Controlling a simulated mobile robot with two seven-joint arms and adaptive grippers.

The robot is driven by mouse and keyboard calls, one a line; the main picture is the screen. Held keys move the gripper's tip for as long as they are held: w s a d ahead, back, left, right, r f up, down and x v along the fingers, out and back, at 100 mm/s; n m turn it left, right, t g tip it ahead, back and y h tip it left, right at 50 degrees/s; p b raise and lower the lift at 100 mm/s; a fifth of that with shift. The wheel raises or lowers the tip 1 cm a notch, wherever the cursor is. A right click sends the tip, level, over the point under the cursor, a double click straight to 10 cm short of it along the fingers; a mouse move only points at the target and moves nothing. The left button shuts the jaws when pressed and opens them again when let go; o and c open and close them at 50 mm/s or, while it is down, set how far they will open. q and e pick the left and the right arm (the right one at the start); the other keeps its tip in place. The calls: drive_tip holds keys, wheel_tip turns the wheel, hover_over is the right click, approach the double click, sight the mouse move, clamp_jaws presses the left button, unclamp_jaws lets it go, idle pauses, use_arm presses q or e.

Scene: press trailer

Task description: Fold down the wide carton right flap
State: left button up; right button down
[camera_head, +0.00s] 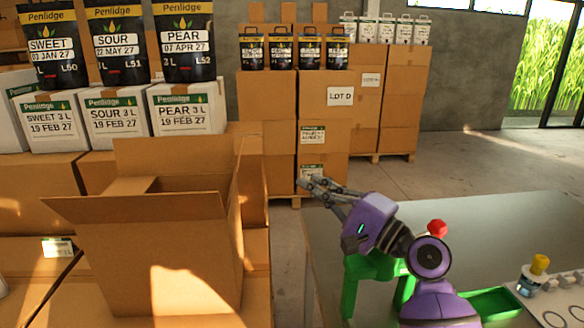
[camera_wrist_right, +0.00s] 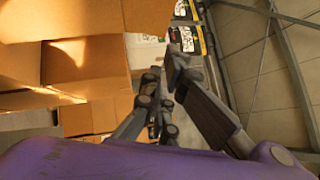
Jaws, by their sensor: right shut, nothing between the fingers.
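The wide carton (camera_head: 150,262) stands open on top of other cardboard boxes at the left of the head view. Its near flap (camera_head: 135,207) sticks outward toward me, and its far flap (camera_head: 175,155) stands up. The right flap (camera_head: 238,172) appears to stand up along the right edge, seen nearly edge-on. My right gripper (camera_head: 308,184) is to the right of the carton, apart from it, with its fingers pointing left. In the right wrist view the fingers (camera_wrist_right: 164,78) are close together with nothing held, and cardboard panels (camera_wrist_right: 85,62) fill the left. My left gripper is out of view.
A grey table (camera_head: 490,225) with a green stand (camera_head: 365,270) and a red knob (camera_head: 437,228) lies right, under my right arm. White boxes with pouches (camera_head: 120,40) stand behind the carton. Stacked cartons (camera_head: 340,115) stand farther back. A floor gap separates carton and table.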

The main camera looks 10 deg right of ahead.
drive_tip(key=w+a+r+p, duration=0.2)
drive_tip(key=w+a, duration=0.4)
drive_tip(key=a, duration=0.4)
drive_tip(key=shift+w+a+r, duration=0.15)
drive_tip(key=shift+r, duration=0.55)
drive_tip(key=shift+w, duration=0.1)
